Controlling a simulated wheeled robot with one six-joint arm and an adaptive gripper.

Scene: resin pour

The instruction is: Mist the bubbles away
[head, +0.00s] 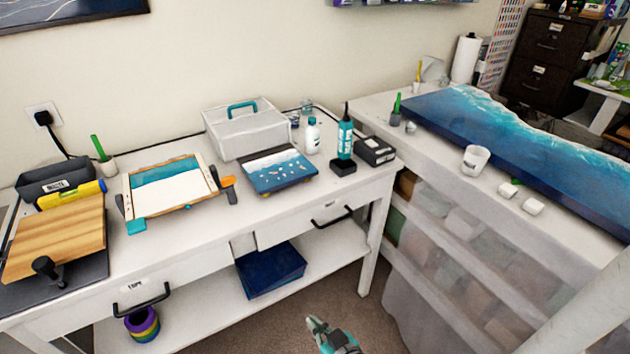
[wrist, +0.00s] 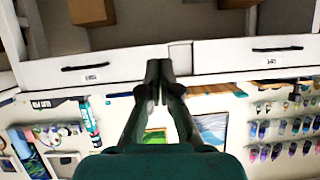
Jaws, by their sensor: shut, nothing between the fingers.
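A small blue, sea-coloured panel (head: 278,175) with pale spots, perhaps bubbles, lies on the white workbench. A white bottle (head: 312,137) stands behind it to the right. I cannot tell which bottle holds the mist. My gripper (head: 313,323) is low at the bottom of the head view, in front of the bench and apart from everything on it. In the wrist view its two dark fingers (wrist: 158,85) meet, empty, before the bench's drawer fronts.
A clear box with a teal handle (head: 243,127) stands behind the panel. A framed white and teal piece (head: 168,188) lies left of it. A wooden board (head: 55,240) is at the far left. A blue wave slab (head: 530,150) and white cups lie on the right bench. Carpet floor is open ahead.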

